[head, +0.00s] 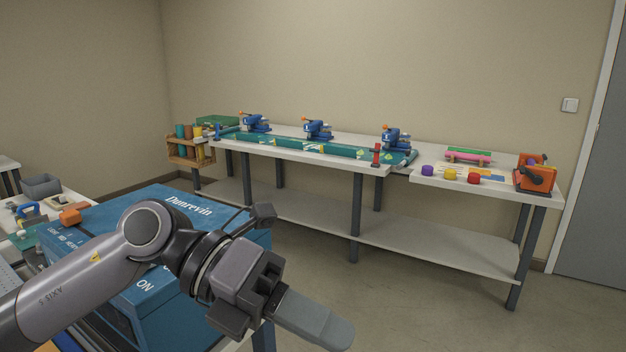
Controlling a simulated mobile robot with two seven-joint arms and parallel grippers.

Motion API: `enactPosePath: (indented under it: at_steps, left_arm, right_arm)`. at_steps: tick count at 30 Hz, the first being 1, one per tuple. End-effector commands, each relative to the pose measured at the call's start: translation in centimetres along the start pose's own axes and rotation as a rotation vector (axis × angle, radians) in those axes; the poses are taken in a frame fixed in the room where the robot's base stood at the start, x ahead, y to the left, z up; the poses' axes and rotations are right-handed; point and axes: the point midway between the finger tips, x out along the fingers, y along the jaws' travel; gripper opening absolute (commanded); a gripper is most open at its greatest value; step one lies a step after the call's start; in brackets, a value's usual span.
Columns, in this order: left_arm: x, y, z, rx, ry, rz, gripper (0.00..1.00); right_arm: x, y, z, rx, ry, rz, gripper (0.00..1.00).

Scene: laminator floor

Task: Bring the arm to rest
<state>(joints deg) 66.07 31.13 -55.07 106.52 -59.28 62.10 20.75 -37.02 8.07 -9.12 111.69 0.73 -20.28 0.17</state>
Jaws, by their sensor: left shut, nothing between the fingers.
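My left arm comes in from the lower left of the head view. Its gripper (314,322) is at the lower middle, shut and empty, with its fingers pointing down and to the right. It is raised in front of a blue machine marked "Dunrevin" (180,222), which the arm partly hides. I cannot tell whether the arm touches the machine. My right gripper is out of view.
A long workbench (340,154) along the back wall holds blue devices (317,129) and a green roll (300,145). Its right end bears coloured round pieces (450,174) and an orange device (534,177). Open floor (400,305) lies right of the gripper.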

Motion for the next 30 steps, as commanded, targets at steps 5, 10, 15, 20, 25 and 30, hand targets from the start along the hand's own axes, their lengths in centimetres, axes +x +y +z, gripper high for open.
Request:
enactPosePath:
  at_steps: [5, 10, 15, 20, 25, 30]
  left_arm:
    - [0.8, -4.0, 2.1, -0.122, -0.266, -0.382, 0.00]
    - [-2.1, -5.0, 4.6, -0.309, -0.563, -0.671, 0.00]
    - [-6.4, -2.2, 6.2, -0.553, -0.869, -0.873, 0.00]
    - [-10.2, 3.3, 5.6, -0.832, -1.163, -0.985, 0.00]
    - [-13.0, 11.5, 1.8, -1.196, -1.482, -1.011, 0.00]
    - [-13.3, 19.4, -5.8, -1.606, -1.767, -0.919, 0.00]
  right_arm:
    - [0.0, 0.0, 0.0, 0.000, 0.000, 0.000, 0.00]
    - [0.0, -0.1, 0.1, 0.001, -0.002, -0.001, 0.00]
    - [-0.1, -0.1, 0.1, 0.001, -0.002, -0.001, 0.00]
    - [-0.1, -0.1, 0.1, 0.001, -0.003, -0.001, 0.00]
    - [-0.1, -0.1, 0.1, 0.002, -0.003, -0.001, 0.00]
    - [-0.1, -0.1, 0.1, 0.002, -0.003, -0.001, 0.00]
